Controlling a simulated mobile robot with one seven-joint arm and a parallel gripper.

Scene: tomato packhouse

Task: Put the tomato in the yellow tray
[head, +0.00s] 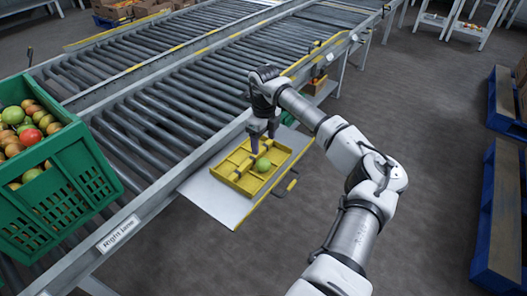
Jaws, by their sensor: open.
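A green tomato (263,165) shows within the outline of the yellow tray (240,187), towards its right side, and appears to rest in it. The tray has low dividers and lies on a white shelf beside the conveyor. My gripper (262,146) points down over the tray's back part, just above and behind the tomato in the picture. Its fingers are apart and nothing is between them. Whether a fingertip touches the tomato or tray cannot be told.
A green crate (70,200) full of red and green tomatoes stands on the roller conveyor (150,125) at the left. Blue pallets (497,225) stand at the right. The floor between is clear.

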